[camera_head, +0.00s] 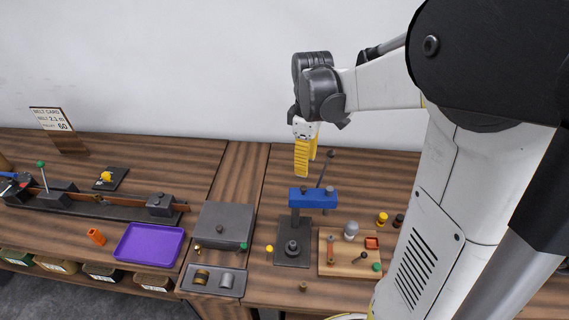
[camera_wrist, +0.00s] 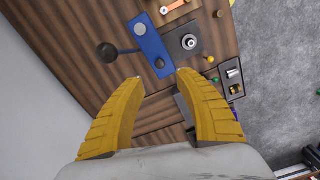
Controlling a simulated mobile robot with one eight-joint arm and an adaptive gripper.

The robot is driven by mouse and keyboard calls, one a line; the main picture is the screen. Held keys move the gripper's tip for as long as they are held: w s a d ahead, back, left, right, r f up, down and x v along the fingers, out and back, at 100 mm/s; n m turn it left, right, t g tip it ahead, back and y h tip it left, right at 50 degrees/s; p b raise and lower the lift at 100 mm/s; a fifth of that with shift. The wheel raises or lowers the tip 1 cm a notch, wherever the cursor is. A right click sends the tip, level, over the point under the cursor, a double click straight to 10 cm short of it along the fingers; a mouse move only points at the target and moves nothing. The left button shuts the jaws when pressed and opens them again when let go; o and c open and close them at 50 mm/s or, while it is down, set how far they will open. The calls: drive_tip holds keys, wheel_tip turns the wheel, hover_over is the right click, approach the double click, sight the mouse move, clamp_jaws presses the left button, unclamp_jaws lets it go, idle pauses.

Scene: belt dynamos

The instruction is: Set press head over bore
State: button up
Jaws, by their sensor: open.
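The press head (camera_head: 318,197) is a blue bar on a dark column, above a dark base (camera_head: 283,258). A dark round collar (camera_head: 292,246) sits on that base; its bore is too small to make out. In the wrist view the blue head (camera_wrist: 152,44) lies beside the collar (camera_wrist: 189,42), not over it. A dark lever with a ball knob (camera_head: 331,153) rises behind the head; the knob (camera_wrist: 107,52) also shows in the wrist view. My gripper (camera_head: 303,172) is open and empty, yellow fingers down, above the head and apart from it. In the wrist view its fingertips (camera_wrist: 160,76) are spread.
A wooden board with small parts (camera_head: 328,269) lies right of the press. Farther left are a purple tray (camera_head: 150,244) and a long belt fixture (camera_head: 85,208). A white wall stands behind the bench.

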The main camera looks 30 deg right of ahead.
sight(304, 187)
wheel_tip(304, 187, down, 10)
drive_tip(key=shift+r+b, duration=0.15)
drive_tip(key=shift+b, duration=0.8)
clamp_jaws()
